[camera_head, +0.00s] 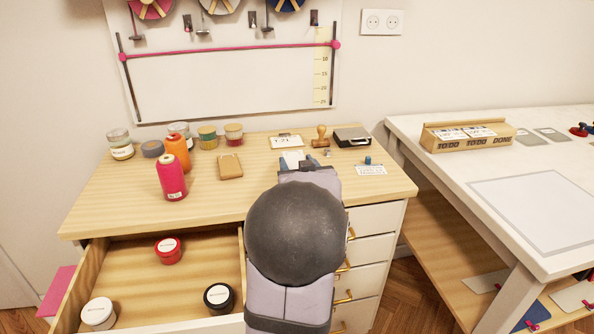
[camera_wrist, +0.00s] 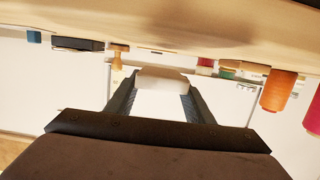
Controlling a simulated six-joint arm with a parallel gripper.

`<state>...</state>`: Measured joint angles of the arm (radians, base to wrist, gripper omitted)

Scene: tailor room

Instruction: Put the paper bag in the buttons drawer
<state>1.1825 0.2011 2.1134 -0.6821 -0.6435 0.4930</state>
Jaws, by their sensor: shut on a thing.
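A flat brown packet (camera_head: 230,166), perhaps the paper bag, lies on the wooden desk left of my gripper. An open drawer (camera_head: 205,250) at the desk's front holds a red-lidded tin (camera_head: 168,250), a white-lidded tin (camera_head: 98,313) and a black-lidded tin (camera_head: 219,297). I cannot read its label. In the wrist view my gripper (camera_wrist: 162,82) is shut on a pale, whitish thing (camera_wrist: 162,76) with rounded edges. I cannot tell what it is. In the head view my own wrist hides most of the gripper and the drawer's right end.
Orange (camera_head: 177,151) and pink (camera_head: 171,178) spools stand left of the packet, with several jars behind. A stamp (camera_head: 320,136), a clipboard (camera_head: 287,141) and a black pad (camera_head: 352,137) lie at the desk's back right. A white table (camera_head: 480,165) stands at right.

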